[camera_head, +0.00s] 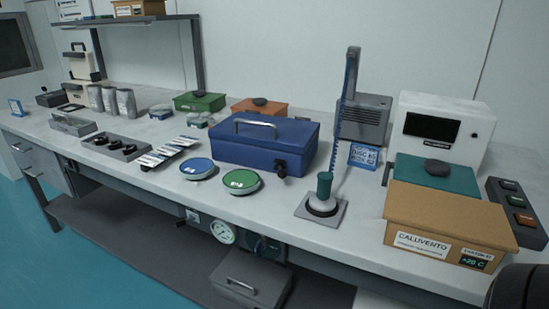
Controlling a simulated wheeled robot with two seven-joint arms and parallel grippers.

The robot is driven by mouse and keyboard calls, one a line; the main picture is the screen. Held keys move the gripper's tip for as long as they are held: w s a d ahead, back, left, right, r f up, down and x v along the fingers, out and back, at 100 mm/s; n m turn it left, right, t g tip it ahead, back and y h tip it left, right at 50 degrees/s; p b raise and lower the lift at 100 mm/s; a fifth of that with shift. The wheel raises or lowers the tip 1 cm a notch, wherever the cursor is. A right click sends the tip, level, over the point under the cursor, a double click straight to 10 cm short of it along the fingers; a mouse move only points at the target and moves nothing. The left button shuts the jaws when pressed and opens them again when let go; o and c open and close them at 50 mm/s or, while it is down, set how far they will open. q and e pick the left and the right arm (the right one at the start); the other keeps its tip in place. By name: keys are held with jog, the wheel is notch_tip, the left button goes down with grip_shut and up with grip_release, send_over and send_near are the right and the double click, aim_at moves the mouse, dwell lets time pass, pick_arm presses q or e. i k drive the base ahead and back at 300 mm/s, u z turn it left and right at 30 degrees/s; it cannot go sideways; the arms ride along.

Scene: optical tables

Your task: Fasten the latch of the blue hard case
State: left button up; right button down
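The blue hard case (238,152) sits on the table near the middle of the head view, with its lid down and a grey handle (254,122) on top. A small dark latch (281,171) shows on its front face towards the right corner. It is too small to tell how the latch is set. Neither gripper's fingers are in view, and nothing touches the case. A dark rounded part (518,288) at the bottom right corner appears to be part of my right arm.
Blue (197,168) and green (241,181) round dishes lie just in front of the case. A cardboard box (450,218) is farther right. Green (200,101) and orange (259,107) boxes are behind.

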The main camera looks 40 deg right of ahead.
aim_at(283, 173)
jog(key=z, duration=0.75)
